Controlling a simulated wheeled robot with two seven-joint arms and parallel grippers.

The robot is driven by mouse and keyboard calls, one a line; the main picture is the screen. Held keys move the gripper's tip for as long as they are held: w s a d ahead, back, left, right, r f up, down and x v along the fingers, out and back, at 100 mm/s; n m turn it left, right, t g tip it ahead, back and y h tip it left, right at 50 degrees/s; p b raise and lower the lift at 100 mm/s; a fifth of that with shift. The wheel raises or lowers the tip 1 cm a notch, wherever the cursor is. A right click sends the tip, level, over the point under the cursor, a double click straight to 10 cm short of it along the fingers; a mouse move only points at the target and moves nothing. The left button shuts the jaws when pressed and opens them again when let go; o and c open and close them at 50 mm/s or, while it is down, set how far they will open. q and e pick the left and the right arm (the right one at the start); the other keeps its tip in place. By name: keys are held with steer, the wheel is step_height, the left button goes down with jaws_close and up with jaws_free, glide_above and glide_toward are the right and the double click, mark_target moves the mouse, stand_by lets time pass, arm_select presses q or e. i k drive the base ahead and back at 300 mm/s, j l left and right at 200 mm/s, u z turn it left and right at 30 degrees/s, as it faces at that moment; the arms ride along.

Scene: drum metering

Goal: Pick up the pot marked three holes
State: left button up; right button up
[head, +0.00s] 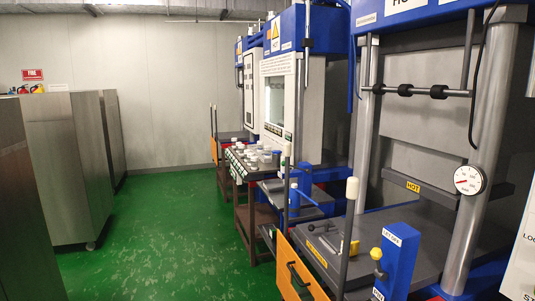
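Several small white and grey round containers (262,154) stand on a dark bench in the middle of the head view, some way off. They are too small to read any mark or see any holes, so I cannot tell whether the pot marked three holes is among them. Neither of my grippers is in view.
A bench (243,181) with dark legs stands beside blue presses (318,30) along the right. A nearer press has a gauge (469,180) and an orange front panel (300,275). Grey metal cabinets (65,150) line the left. The green floor (165,235) between is clear.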

mark_target(268, 149)
steer(key=i+j+u, duration=0.4)
steer(key=i, duration=0.7)
steer(key=i+j+u, duration=0.1)
steer(key=i+u, duration=0.3)
steer(key=i, duration=0.75)
steer(key=i+j+z, duration=0.2)
steer(key=i+z, duration=0.2)
steer(key=i, duration=0.45)
steer(key=i+j+z, duration=0.45)
steer(key=i, duration=0.35)
steer(key=i+j+z, duration=0.4)
steer(key=i+j, duration=0.35)
steer(key=i+l+z, duration=0.25)
steer(key=i, duration=0.15)
